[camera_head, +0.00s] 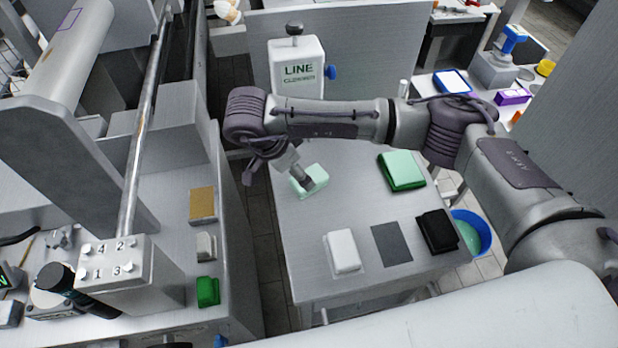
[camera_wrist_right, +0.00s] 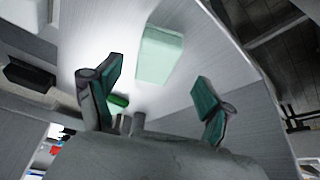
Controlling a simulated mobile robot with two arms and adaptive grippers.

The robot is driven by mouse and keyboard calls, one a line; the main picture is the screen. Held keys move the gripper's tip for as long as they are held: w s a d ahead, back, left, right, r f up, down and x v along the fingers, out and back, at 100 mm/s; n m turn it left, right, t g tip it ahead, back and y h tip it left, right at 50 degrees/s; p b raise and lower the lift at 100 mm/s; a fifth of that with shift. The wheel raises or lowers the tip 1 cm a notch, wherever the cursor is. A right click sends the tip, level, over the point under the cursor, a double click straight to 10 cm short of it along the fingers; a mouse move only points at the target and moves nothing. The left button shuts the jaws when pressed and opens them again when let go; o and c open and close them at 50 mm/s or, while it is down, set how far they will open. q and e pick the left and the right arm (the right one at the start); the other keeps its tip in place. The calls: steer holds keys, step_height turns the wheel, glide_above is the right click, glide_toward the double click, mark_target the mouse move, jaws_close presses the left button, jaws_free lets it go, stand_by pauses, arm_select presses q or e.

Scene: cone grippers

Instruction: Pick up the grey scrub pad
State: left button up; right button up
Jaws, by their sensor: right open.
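A thin dark grey square pad (camera_head: 391,244), which fits the grey scrub pad, lies flat on the grey table between a white block (camera_head: 342,251) and a black block (camera_head: 437,231). My right gripper (camera_head: 280,172) is over the far left part of the table, near a pale green block (camera_head: 314,180), and apart from the grey pad. In the right wrist view my right gripper (camera_wrist_right: 156,92) is open and empty, with the pale green block (camera_wrist_right: 161,55) beyond its fingers. The grey pad cannot be made out there. My left gripper is not in view.
A green folded cloth-like block (camera_head: 401,171) lies at the table's right. A blue bucket (camera_head: 484,235) stands on the floor beside it. A white "LINE" box (camera_head: 297,68) is behind the table. The left counter holds a tan pad (camera_head: 202,204), a pale pad (camera_head: 206,246) and a green pad (camera_head: 208,291).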

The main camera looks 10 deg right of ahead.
steer(key=x, duration=0.2)
steer(key=p+x, duration=0.1)
steer(key=x, duration=0.1)
steer(key=shift+s+d+f, duration=0.1)
steer(key=shift+d, duration=0.2)
steer(key=shift+d+f+p, duration=0.15)
steer(key=shift+f+p, duration=0.15)
steer(key=shift+f, duration=0.2)
steer(key=c, duration=0.9)
